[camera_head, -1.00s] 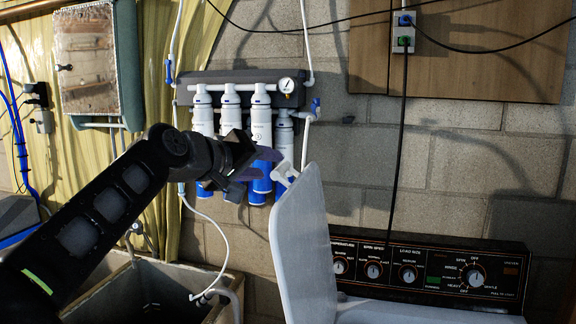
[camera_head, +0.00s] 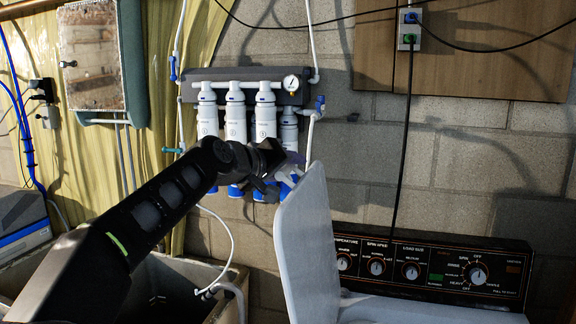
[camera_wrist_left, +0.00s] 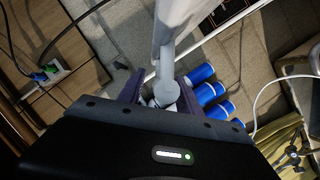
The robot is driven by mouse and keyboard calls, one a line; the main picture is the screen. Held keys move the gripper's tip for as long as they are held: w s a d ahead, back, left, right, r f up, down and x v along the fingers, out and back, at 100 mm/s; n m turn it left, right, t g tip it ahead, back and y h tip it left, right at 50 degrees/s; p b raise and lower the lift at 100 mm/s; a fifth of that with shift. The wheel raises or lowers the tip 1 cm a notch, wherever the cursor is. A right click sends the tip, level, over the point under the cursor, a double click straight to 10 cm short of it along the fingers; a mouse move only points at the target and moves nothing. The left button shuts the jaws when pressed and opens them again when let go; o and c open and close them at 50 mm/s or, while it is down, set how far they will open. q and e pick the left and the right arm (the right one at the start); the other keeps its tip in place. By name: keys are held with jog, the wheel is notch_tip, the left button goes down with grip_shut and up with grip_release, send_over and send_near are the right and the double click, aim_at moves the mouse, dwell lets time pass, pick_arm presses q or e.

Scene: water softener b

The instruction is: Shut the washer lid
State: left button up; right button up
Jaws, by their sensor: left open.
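The white washer lid (camera_head: 305,245) stands raised, nearly upright, above the left part of the washer. My left gripper (camera_head: 289,168) is at the lid's upper left edge, with its purple fingers partly hidden by the lid. My right gripper is not in view.
White and blue filter cartridges (camera_head: 236,122) with a gauge (camera_head: 291,83) hang on the wall behind my left gripper. A utility sink (camera_head: 235,287) stands left of the washer. A black cord (camera_head: 403,130) hangs down behind the panel. The space above the panel is otherwise clear.

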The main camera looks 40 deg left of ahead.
pick_arm(q)
grip_shut()
dwell(0.3)
dwell(1.1)
